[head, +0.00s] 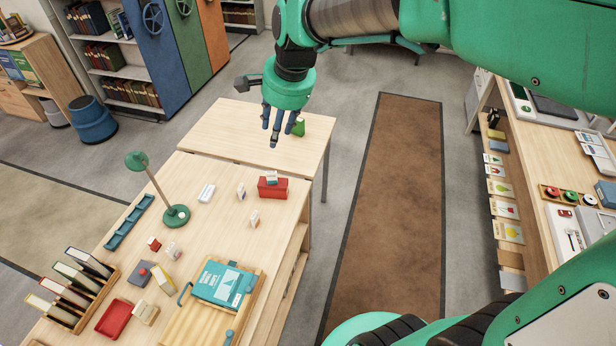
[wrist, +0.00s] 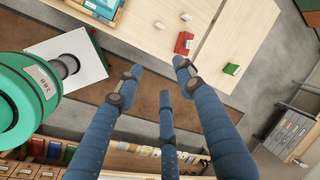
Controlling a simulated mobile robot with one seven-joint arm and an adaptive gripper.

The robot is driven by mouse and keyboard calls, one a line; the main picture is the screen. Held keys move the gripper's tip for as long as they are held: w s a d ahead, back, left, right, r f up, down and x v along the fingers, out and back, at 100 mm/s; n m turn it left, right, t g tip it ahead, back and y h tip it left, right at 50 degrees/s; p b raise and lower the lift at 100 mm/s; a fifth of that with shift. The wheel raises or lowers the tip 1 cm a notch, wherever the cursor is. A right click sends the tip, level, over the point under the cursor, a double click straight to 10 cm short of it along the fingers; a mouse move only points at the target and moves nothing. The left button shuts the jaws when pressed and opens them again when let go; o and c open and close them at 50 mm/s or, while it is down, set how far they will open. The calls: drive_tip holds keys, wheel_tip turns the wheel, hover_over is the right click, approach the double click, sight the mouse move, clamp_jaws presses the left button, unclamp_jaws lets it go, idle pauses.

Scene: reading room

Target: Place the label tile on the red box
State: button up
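The red box (head: 272,188) stands near the right edge of the near table; it also shows in the wrist view (wrist: 181,45). A small pale tile with a greyish face (head: 271,177) sits on top of it. Other small white tile-like pieces stand on the table left of and below the box (head: 240,191) (head: 254,219). I cannot tell which piece is the label tile. My gripper (head: 275,135) is above the far table, apart from the box and tiles. Its blue fingers (wrist: 165,85) are spread, with nothing between them.
A green block (head: 298,130) is on the far table, close to my fingers in the head view. A green lamp (head: 176,214), a blue tray (head: 130,222), a book rack and a wooden tray with a teal book (head: 223,284) occupy the near table. A shelf unit stands right.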

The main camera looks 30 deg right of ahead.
drive_tip(key=s+a+r+n+t+h, duration=0.1)
drive_tip(key=s+r+n+t, duration=0.1)
drive_tip(key=s+n, duration=1)
drive_tip(key=s, duration=1)
drive_tip(key=shift+s+a+n, duration=0.25)
drive_tip(key=shift+a+n, duration=0.05)
drive_tip(key=shift+a, duration=0.1)
drive_tip(key=shift+f, duration=0.15)
wheel_tip(320, 180, down, 15)
drive_tip(key=b, duration=1.5)
